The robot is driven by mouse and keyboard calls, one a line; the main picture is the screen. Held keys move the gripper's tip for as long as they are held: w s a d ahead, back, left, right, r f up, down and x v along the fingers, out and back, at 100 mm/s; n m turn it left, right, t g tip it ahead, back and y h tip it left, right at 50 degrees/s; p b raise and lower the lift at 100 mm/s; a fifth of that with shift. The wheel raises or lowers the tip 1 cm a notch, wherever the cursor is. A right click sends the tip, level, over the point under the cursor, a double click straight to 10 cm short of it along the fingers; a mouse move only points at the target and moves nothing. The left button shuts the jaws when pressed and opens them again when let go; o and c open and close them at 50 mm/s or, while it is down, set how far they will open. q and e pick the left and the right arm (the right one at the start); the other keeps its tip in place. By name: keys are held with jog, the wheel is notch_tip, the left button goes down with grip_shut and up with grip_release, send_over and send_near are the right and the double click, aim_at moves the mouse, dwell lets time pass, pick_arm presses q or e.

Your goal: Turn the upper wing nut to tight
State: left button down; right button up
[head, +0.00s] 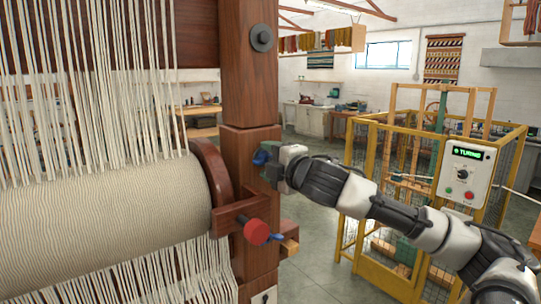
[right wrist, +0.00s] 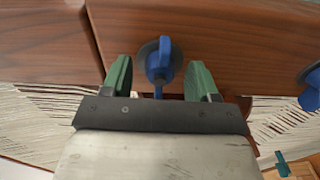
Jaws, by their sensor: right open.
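The upper wing nut (head: 259,157) is blue and sits on the wooden loom post, partly hidden by my right gripper (head: 269,162) in the head view. In the right wrist view the wing nut (right wrist: 159,58) lies between the two green fingers of my right gripper (right wrist: 160,78), with gaps on both sides. One blue wing points towards the gripper, and a dark round washer shows behind it. The right gripper is open. A second blue wing nut (right wrist: 310,90) shows at the right edge of the wrist view. My left gripper is not in view.
The loom post (head: 250,80) carries a dark round bolt (head: 262,38) higher up. A yellow cage (head: 375,245) with a control box (head: 464,172) stands behind my right arm.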

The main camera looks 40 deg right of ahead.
jog(key=c, duration=0.9)
